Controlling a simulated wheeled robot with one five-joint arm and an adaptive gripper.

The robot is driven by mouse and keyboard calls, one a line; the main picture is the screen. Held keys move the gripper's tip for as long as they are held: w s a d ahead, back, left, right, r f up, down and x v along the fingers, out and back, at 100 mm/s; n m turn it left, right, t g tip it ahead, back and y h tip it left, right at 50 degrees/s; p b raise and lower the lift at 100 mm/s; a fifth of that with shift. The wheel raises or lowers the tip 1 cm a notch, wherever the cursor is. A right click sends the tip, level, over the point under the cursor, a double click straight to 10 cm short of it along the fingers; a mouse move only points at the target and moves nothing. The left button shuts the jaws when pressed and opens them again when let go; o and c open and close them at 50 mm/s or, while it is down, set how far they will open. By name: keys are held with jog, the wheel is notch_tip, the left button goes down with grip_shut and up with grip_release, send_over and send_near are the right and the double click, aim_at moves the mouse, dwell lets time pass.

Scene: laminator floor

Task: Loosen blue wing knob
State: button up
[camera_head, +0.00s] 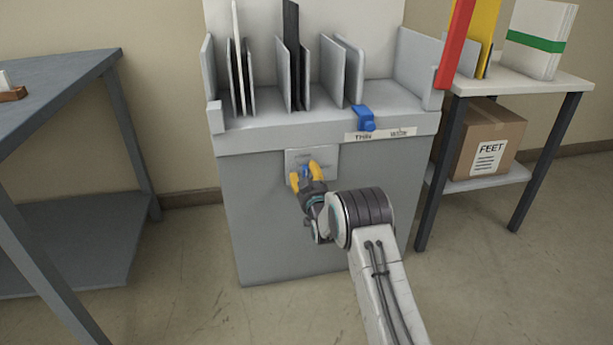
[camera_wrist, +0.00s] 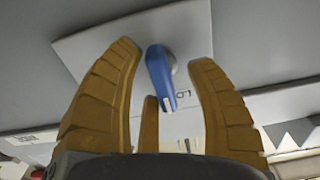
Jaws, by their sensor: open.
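The blue wing knob (camera_wrist: 159,78) sits on a light plate (camera_wrist: 90,48) on the front of the grey machine. In the wrist view its wing points down toward my gripper, with a pale mark at its tip and partly readable lettering beside it. My gripper (camera_wrist: 165,60) is open, its yellow fingers on either side of the knob with gaps visible; I see no contact. In the head view my gripper (camera_head: 304,170) is in front of the plate (camera_head: 325,158), and only a bit of the blue knob (camera_head: 306,171) shows between the fingers.
The grey machine (camera_head: 270,225) has upright dividers on top and a blue slider (camera_head: 363,118) above a label strip (camera_head: 384,135). A grey table (camera_head: 60,75) stands at left. A side table at right holds binders, with a cardboard box (camera_head: 490,135) on its lower shelf.

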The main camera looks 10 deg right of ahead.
jog(key=s, duration=1.2)
dwell(0.3)
dwell(0.4)
jog(key=s+r+g+p, duration=0.2)
jog(key=s+r+p, duration=0.2)
jog(key=r+p, duration=0.45)
jog(key=s+r+g+p, duration=0.35)
jog(key=r+p, duration=0.25)
jog(key=r, duration=0.5)
jog(key=s+r+g+p, duration=0.1)
jog(key=s+r+p, duration=0.4)
jog(key=r+p, duration=0.3)
jog(key=s+r+g+p, duration=0.4)
jog(key=s+r+p, duration=0.6)
jog(key=s, duration=0.5)
jog(key=s+r+g+p, duration=0.4)
jog(key=s+r+p, duration=0.5)
jog(key=s+r, duration=0.3)
jog(key=s, duration=0.3)
jog(key=shift+a+p, duration=0.15)
jog(key=shift+p, duration=0.25)
